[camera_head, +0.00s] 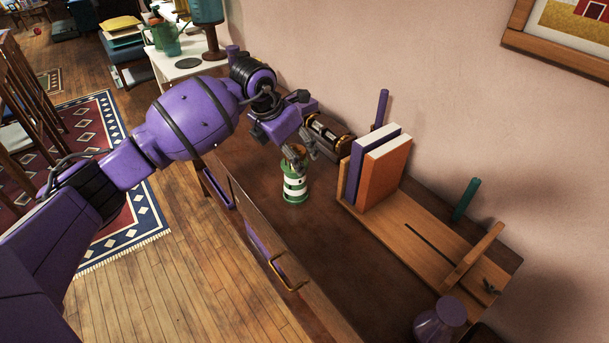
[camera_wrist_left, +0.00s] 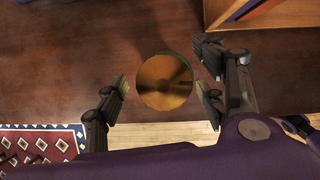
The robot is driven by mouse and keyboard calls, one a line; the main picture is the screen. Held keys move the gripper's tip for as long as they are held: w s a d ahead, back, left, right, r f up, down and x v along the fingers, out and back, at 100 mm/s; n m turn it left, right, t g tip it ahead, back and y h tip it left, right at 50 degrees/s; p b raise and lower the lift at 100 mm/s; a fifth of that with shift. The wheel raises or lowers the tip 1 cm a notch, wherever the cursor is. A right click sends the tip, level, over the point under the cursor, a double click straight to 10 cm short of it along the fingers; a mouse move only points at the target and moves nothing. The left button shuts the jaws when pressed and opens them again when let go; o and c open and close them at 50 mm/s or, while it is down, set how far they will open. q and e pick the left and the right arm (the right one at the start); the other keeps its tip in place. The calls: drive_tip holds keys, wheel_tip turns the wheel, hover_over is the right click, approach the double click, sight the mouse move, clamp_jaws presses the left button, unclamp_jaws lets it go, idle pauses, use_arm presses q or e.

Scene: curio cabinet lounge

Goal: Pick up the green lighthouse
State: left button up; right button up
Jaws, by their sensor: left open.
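The green-and-white striped lighthouse (camera_head: 295,186) stands upright on the dark wooden cabinet top (camera_head: 330,235) in the head view. My left gripper (camera_head: 300,150) is at its top, with the fingers pointing down around it. In the left wrist view, a round copper-coloured top with a thin green edge (camera_wrist_left: 165,81) lies between the two spread fingers of the left gripper (camera_wrist_left: 163,92). There is a gap on the left finger's side; the right finger is closer to it. The fingers partly hide the lighthouse's top in the head view. My right gripper is in neither view.
A wooden book rack (camera_head: 425,235) with a purple book (camera_head: 366,160) and an orange book (camera_head: 383,173) stands right of the lighthouse. A purple glass vessel (camera_head: 440,320) is at the near right. The cabinet top in front of the lighthouse is clear.

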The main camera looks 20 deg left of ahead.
use_arm(q)
drive_tip(key=shift+w+f, duration=0.1)
drive_tip(key=shift+f, duration=0.25)
